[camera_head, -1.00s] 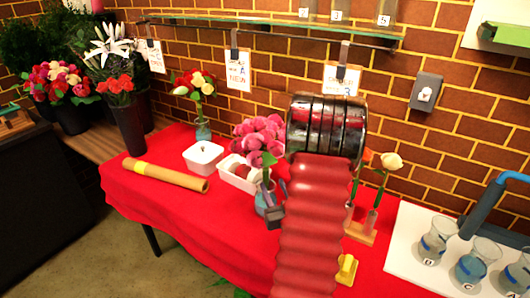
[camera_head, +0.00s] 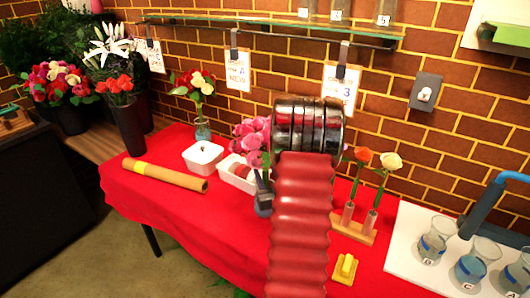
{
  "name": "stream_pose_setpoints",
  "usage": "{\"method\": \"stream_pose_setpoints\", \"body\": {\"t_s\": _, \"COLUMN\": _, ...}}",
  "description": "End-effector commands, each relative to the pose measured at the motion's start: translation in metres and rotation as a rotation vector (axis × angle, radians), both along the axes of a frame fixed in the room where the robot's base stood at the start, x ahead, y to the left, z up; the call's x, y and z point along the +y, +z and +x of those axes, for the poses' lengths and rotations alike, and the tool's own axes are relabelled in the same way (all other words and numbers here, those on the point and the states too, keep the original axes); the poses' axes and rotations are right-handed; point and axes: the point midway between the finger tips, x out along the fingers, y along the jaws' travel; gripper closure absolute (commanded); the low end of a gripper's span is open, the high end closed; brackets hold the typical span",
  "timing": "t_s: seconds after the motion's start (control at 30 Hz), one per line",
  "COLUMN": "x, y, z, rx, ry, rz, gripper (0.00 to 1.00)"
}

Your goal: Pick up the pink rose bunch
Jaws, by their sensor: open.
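The pink rose bunch (camera_head: 249,133) stands near the back of the red-covered table. Its pink heads show left of my arm, and its right side and most of its stems are hidden behind the arm. My gripper (camera_head: 263,193) is open and low in front of the bunch, mostly covered by my arm. Only a dark finger part shows at the arm's left edge. I cannot tell whether the stems are between the jaws.
A white tub (camera_head: 203,158) and a second white container (camera_head: 237,181) stand left of the gripper. A cardboard tube (camera_head: 165,177) lies further left. A wooden stand (camera_head: 355,230) with two single flowers and a yellow block (camera_head: 345,268) are on the right. Labelled beakers (camera_head: 436,240) stand beyond.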

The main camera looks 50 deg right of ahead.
Motion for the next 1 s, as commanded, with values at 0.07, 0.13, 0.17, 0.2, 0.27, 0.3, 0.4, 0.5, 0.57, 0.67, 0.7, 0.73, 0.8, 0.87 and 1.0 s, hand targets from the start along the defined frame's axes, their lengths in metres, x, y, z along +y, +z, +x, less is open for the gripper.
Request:
{"method": "stream_pose_setpoints", "body": {"t_s": 0.07, "x": -0.004, "y": 0.000, "z": 0.007, "rx": -0.001, "ry": 0.002, "rz": -0.001, "gripper": 0.59}}
{"method": "stream_pose_setpoints", "body": {"t_s": 0.13, "x": -0.010, "y": 0.000, "z": 0.015, "rx": -0.001, "ry": 0.002, "rz": -0.001, "gripper": 0.59}}
{"method": "stream_pose_setpoints", "body": {"t_s": 0.17, "x": -0.012, "y": 0.000, "z": 0.018, "rx": 0.000, "ry": 0.002, "rz": -0.001, "gripper": 0.59}}
{"method": "stream_pose_setpoints", "body": {"t_s": 0.2, "x": -0.015, "y": 0.000, "z": 0.023, "rx": -0.001, "ry": 0.003, "rz": -0.002, "gripper": 0.59}}
{"method": "stream_pose_setpoints", "body": {"t_s": 0.27, "x": -0.020, "y": -0.001, "z": 0.029, "rx": 0.001, "ry": 0.002, "rz": -0.001, "gripper": 0.59}}
{"method": "stream_pose_setpoints", "body": {"t_s": 0.3, "x": -0.022, "y": -0.001, "z": 0.032, "rx": 0.001, "ry": 0.002, "rz": -0.001, "gripper": 0.59}}
{"method": "stream_pose_setpoints", "body": {"t_s": 0.4, "x": -0.027, "y": 0.000, "z": 0.037, "rx": 0.001, "ry": 0.001, "rz": -0.001, "gripper": 0.59}}
{"method": "stream_pose_setpoints", "body": {"t_s": 0.5, "x": -0.027, "y": 0.000, "z": 0.038, "rx": 0.001, "ry": 0.000, "rz": 0.000, "gripper": 0.59}}
{"method": "stream_pose_setpoints", "body": {"t_s": 0.57, "x": -0.027, "y": 0.000, "z": 0.038, "rx": 0.001, "ry": 0.000, "rz": 0.000, "gripper": 0.59}}
{"method": "stream_pose_setpoints", "body": {"t_s": 0.67, "x": -0.027, "y": 0.000, "z": 0.038, "rx": 0.001, "ry": 0.001, "rz": 0.000, "gripper": 0.59}}
{"method": "stream_pose_setpoints", "body": {"t_s": 0.7, "x": -0.027, "y": 0.000, "z": 0.038, "rx": 0.001, "ry": 0.001, "rz": 0.000, "gripper": 0.59}}
{"method": "stream_pose_setpoints", "body": {"t_s": 0.73, "x": -0.027, "y": 0.000, "z": 0.038, "rx": 0.001, "ry": 0.001, "rz": 0.000, "gripper": 0.59}}
{"method": "stream_pose_setpoints", "body": {"t_s": 0.8, "x": -0.027, "y": 0.000, "z": 0.038, "rx": 0.001, "ry": 0.001, "rz": 0.000, "gripper": 0.59}}
{"method": "stream_pose_setpoints", "body": {"t_s": 0.87, "x": -0.027, "y": 0.000, "z": 0.038, "rx": 0.001, "ry": 0.001, "rz": 0.000, "gripper": 0.59}}
{"method": "stream_pose_setpoints", "body": {"t_s": 1.0, "x": -0.027, "y": 0.000, "z": 0.038, "rx": 0.001, "ry": 0.001, "rz": 0.000, "gripper": 0.62}}
